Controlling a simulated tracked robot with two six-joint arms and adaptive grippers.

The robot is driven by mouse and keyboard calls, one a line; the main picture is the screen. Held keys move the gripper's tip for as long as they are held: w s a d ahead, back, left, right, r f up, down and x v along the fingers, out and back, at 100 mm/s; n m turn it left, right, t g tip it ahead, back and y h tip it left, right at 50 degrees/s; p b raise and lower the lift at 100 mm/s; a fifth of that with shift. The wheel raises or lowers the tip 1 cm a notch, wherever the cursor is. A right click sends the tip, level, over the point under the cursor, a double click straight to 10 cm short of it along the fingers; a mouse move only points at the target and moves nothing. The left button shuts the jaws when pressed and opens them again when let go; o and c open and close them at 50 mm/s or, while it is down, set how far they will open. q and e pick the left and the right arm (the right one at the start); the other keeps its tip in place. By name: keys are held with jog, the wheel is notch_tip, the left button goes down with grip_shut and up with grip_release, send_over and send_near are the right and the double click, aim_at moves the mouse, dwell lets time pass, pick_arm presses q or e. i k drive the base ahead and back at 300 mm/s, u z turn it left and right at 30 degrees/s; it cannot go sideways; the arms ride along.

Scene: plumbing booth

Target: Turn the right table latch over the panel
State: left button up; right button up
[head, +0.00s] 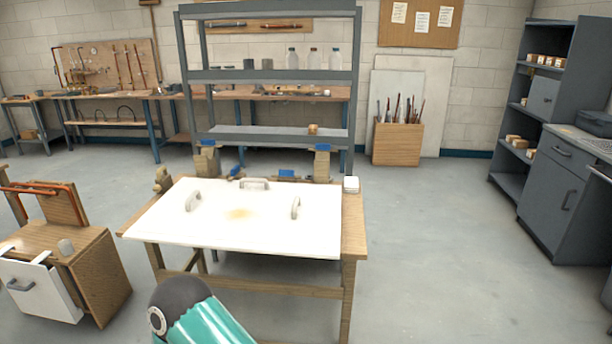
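A white panel (270,228) lies flat on a wooden table (353,232) and covers most of its top. Three grey handles stand on the panel: left (192,201), back (254,184) and right (295,208). Two small blue pieces sit near the table's back edge, a left one (236,171) and a right one (286,173). They may be the latches, but they are too small to tell which way they are turned or whether they overlap the panel. Neither of my grippers is in view. Only a teal and black part of my arm shows at the bottom.
Wooden posts with blue tops stand behind the table, left (207,160) and right (322,165). A small white box (351,184) sits at the right back corner. A wooden cabinet (90,268) stands at the left. The floor right of the table is clear.

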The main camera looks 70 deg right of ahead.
aim_at(282, 173)
jog(key=z, duration=0.2)
jog(key=k, duration=0.25)
jog(key=z, duration=1.25)
jog(key=i, duration=0.95)
jog(key=z, duration=0.2)
